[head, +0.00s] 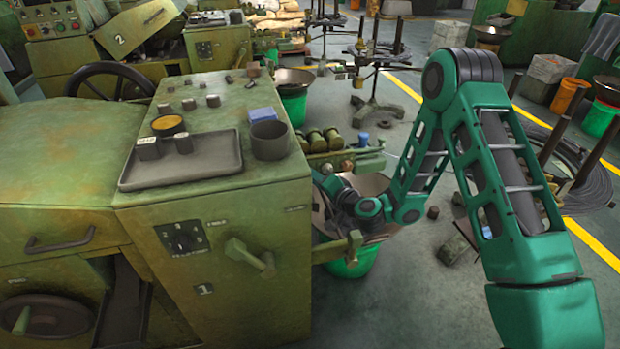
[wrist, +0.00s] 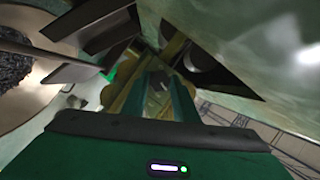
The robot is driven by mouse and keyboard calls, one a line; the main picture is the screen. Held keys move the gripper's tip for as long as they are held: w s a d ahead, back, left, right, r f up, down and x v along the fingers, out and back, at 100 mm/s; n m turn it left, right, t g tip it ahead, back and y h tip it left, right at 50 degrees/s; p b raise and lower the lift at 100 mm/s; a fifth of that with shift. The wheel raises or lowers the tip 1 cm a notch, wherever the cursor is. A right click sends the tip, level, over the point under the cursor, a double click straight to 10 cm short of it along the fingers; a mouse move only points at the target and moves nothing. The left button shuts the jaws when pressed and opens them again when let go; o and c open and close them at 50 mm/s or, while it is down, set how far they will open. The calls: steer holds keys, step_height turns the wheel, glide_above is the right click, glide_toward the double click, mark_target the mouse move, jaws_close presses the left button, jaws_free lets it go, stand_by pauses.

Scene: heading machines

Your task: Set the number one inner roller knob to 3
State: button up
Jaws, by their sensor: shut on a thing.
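My gripper (wrist: 157,84) reaches in at the right side of the green machine marked 1 (head: 205,289). In the wrist view its fingers are closed on a small dark knob-like part, mostly hidden between them. I cannot read any setting or mark on that part. In the head view my gripper's tips are hidden beside the machine, past the wrist. A dark selector knob with a numbered dial (head: 183,243) is on the machine's front face, and my gripper is away from it.
A grey tray (head: 215,165) and a dark cup (head: 270,140) stand on the machine's top. Several brass-coloured rollers (head: 317,141) sit behind its right side. A green bucket with a wide pan (head: 355,262) is below my wrist. Floor to the right has loose blocks.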

steer(key=shift+w+d+f+m+t+y, duration=0.15)
steer(key=shift+m+t+y, duration=0.35)
steer(key=shift+m, duration=1)
steer(key=shift+d+f+m+t+y, duration=0.25)
steer(key=shift+m+y, duration=0.35)
steer(key=shift+m, duration=0.9)
steer(key=shift+a, duration=0.1)
steer(key=o, duration=0.9)
steer(key=shift+o, duration=0.8)
steer(key=shift+a+r, duration=0.1)
steer(key=shift+s, duration=0.2)
